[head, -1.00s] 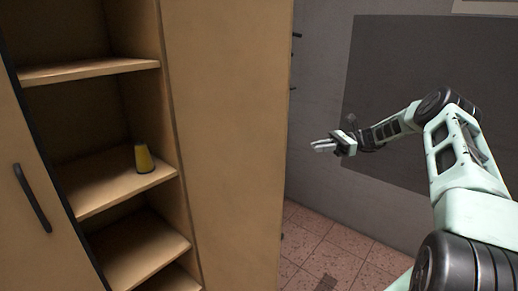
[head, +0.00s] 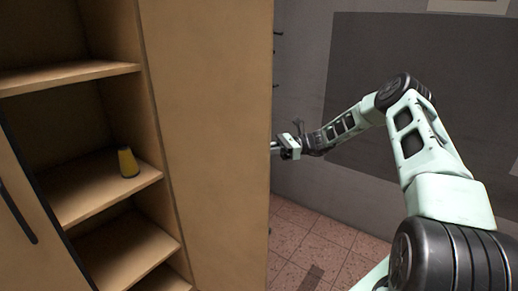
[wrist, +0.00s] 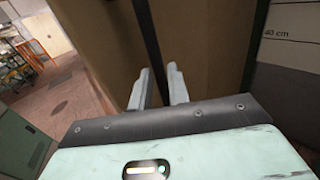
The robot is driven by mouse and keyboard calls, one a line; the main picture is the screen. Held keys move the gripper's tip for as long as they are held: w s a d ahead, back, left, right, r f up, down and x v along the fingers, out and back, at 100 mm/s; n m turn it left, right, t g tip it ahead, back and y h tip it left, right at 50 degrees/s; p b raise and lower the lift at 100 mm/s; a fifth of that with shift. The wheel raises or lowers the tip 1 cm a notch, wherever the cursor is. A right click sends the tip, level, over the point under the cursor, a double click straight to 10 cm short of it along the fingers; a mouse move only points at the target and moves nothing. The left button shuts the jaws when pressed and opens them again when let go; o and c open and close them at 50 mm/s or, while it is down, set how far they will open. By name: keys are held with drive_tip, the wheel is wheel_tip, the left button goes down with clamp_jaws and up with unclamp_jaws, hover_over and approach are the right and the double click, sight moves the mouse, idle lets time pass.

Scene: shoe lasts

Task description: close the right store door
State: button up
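The right store door (head: 205,140) is the tall tan panel in the middle of the head view, standing open at the right of the shelves. A dark vertical strip runs between tan surfaces just beyond the fingers. I cannot tell whether they touch the door.
A left door (head: 22,215) with a dark handle is at the left. Tiled floor (head: 310,240) and a grey wall lie to the right of the door.

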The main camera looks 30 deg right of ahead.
drive_tip(key=shift+x, duration=1.05)
clamp_jaws()
